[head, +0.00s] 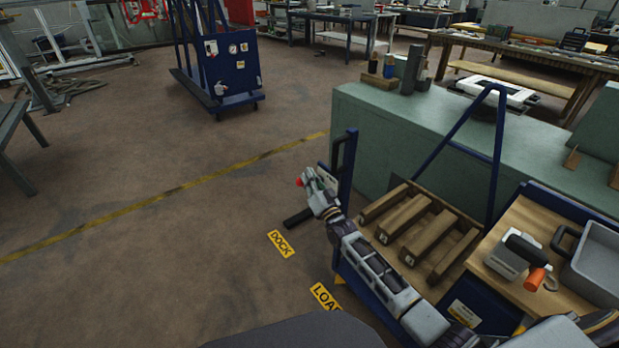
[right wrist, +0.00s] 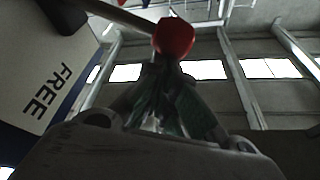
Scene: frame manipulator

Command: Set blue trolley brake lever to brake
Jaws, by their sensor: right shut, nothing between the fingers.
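The blue trolley (head: 348,168) stands at the right in the head view, with a blue upright post and wooden slats on its deck. Its brake lever ends in a red knob (head: 299,183), which also shows in the right wrist view (right wrist: 174,37) on a thin rod. A white panel (right wrist: 45,80) beside the lever reads "FREE"; any other marking is out of view. My right gripper (head: 310,184) is shut and empty, its fingertips close to the knob. I cannot tell whether they touch it. My left gripper is out of view.
A green workbench (head: 420,120) stands behind the trolley. A wooden-topped station (head: 515,220) with a grey bin (head: 600,262) and a tool is at the right. Floor labels "DOCK" (head: 281,244) and "LOA" lie near the trolley. Another blue cart (head: 235,75) stands far back.

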